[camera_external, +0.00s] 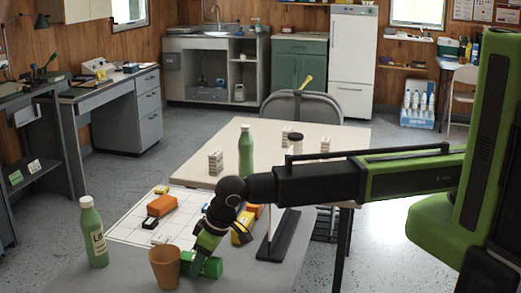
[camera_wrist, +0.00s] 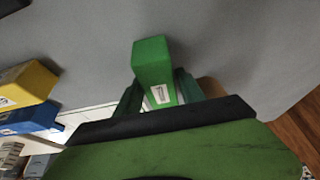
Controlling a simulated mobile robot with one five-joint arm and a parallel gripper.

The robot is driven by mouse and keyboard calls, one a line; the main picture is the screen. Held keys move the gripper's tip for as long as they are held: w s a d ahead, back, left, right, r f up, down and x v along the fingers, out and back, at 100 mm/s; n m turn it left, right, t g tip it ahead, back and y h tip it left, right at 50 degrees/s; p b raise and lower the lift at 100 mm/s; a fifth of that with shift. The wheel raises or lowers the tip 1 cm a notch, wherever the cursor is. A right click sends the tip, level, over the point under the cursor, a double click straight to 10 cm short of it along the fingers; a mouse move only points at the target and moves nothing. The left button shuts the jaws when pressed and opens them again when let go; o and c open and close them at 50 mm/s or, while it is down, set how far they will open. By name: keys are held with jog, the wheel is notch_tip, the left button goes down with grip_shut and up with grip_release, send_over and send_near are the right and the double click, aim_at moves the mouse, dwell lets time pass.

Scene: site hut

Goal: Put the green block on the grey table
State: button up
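The green block (camera_external: 208,266) is at the front of the grey table (camera_external: 100,272), just right of the brown cup. In the wrist view the green block (camera_wrist: 154,64), with a white label, sits between my fingers. My gripper (camera_external: 200,250) points down at it; in the wrist view both fingertips of my gripper (camera_wrist: 158,88) appear to touch its sides. It looks shut on the block. I cannot tell whether the block's underside touches the tabletop.
A brown cup (camera_external: 164,268) and a green bottle (camera_external: 93,232) stand at left. A white sheet (camera_external: 128,228) with an orange block (camera_external: 161,205) and small items lies behind. A yellow block (camera_wrist: 27,84) and a blue block (camera_wrist: 30,118) are nearby. A cream table (camera_external: 200,178) stands beyond.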

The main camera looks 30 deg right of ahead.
jog(key=shift+o, duration=0.9)
jog(key=shift+s+r+p, duration=0.1)
jog(key=shift+r+p, duration=0.4)
jog(key=shift+p, duration=0.05)
jog(key=p+v, duration=0.9)
jog(key=v, duration=0.1)
jog(key=shift+d+r+p, duration=0.1)
jog(key=shift+r+p, duration=0.2)
jog(key=shift+p, duration=0.1)
jog(key=shift+s+d+r+p, duration=0.2)
jog(key=shift+r+p, duration=0.1)
